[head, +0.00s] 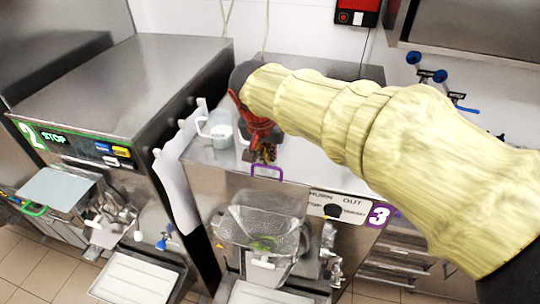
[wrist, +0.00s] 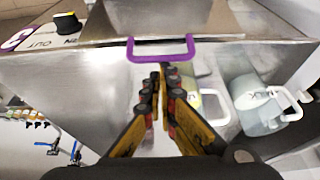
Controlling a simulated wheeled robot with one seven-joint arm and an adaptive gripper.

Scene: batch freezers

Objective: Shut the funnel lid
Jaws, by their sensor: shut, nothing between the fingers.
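On the machine marked 3, a purple handle (head: 267,169) stands up at the front edge of the metal top, above the clear funnel (head: 262,235). It appears to belong to the raised lid, whose panel is hard to separate from the metal front. The handle is also large in the wrist view (wrist: 161,55). My gripper (head: 264,158) points down just behind the handle, on the machine-top side. In the wrist view my gripper (wrist: 162,68) is shut and empty, its fingertips very near the handle's bar. I cannot tell whether they touch it.
A milk jug (wrist: 262,104) stands on the metal top beside my gripper; it also shows in the head view (head: 217,128). Machine 2 (head: 120,90) stands to the left, its funnel lid (head: 55,188) lying flat. A black knob (wrist: 68,22) is near the handle.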

